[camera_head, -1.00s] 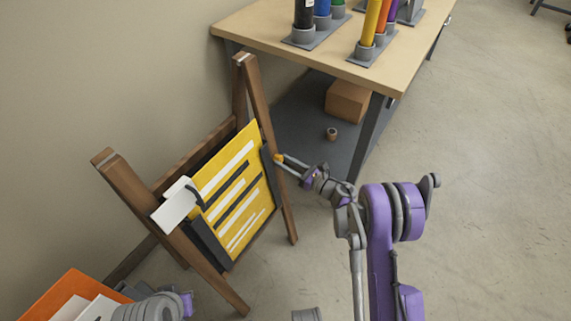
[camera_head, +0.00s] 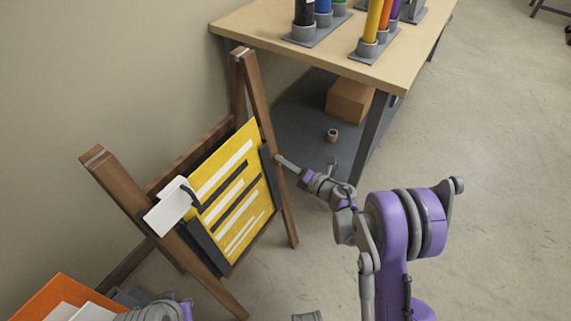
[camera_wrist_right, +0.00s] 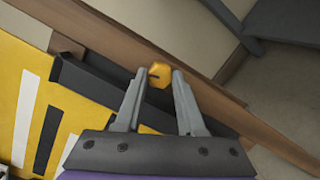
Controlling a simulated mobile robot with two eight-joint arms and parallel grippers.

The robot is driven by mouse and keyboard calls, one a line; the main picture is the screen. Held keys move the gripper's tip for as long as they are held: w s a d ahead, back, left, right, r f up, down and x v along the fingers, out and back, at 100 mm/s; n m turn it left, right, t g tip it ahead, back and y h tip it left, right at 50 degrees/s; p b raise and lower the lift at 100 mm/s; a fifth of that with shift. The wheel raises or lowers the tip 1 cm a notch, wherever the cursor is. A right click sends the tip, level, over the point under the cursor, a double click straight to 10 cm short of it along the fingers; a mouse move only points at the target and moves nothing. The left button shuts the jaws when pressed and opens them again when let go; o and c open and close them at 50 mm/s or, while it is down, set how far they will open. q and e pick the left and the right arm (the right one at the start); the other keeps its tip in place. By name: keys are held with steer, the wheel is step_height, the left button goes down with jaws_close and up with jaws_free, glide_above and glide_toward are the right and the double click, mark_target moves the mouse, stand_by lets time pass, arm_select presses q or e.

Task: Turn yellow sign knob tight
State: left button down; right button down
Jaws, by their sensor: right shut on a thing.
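The yellow sign (camera_head: 236,190) with white and black bars hangs in dark clamps on a wooden A-frame stand; its corner also shows in the right wrist view (camera_wrist_right: 30,115). The yellow knob (camera_wrist_right: 160,74) sits at the dark clamp bar beside the wooden leg. My right gripper (camera_wrist_right: 161,78) has its two fingertips on either side of the knob, shut on it. In the head view my right gripper (camera_head: 279,160) reaches the stand's right leg and hides the knob. Part of my left arm shows at the bottom left; its fingers are out of view.
A white tag (camera_head: 168,206) hangs at the sign's upper left corner. A workbench (camera_head: 290,45) with colored rolls stands behind, with a cardboard box (camera_head: 350,100) on its lower shelf. An orange box (camera_head: 55,292) is at the lower left. Floor at right is clear.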

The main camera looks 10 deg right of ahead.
steer(key=shift+m, duration=1.7)
steer(key=c, duration=0.8)
jaws_free()
steer(key=shift+d, duration=0.1)
steer(key=v, duration=0.7)
steer(key=p+v, duration=0.1)
steer(key=v, duration=0.2)
steer(key=shift+s+d+r, duration=0.1)
steer(key=shift+s+r, duration=0.25)
steer(key=shift+r, duration=0.05)
